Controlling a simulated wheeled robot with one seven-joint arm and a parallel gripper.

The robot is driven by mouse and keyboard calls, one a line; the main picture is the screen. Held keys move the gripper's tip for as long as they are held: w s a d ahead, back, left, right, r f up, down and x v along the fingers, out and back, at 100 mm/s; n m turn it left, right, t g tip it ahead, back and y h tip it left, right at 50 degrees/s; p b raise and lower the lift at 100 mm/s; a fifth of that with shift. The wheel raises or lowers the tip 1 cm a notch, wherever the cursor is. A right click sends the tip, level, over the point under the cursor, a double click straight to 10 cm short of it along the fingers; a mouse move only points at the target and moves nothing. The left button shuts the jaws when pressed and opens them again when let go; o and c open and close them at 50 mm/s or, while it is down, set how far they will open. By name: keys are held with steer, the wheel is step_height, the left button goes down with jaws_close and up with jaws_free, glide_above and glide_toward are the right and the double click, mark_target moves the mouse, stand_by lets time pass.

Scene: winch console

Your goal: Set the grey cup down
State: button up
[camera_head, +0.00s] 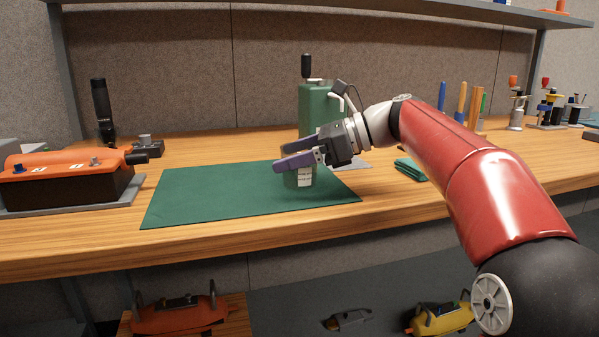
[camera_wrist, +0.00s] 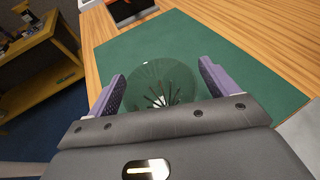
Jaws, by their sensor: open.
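The cup (camera_head: 304,179) looks see-through and green-tinted rather than plainly grey, with a white marked label on its side. It appears upright on the green mat (camera_head: 200,195), near the mat's right part. My gripper (camera_head: 281,157) is around its upper part, with purple fingers open on either side. In the wrist view the cup (camera_wrist: 152,86) lies between the two fingers (camera_wrist: 160,74), with thin dark lines showing in it. Gaps seem to show beside the fingers, but contact is hard to judge. The fingers hide the cup's rim in the head view.
A green canister (camera_head: 313,105) with a black handle stands close behind my gripper. A folded green cloth (camera_head: 411,169) lies to the right. An orange-topped console (camera_head: 70,175) is at the left. The left part of the mat is clear.

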steer(key=shift+a+f, duration=0.15)
steer(key=shift+a, duration=0.2)
steer(key=shift+c, duration=0.4)
steer(key=c, duration=1.1)
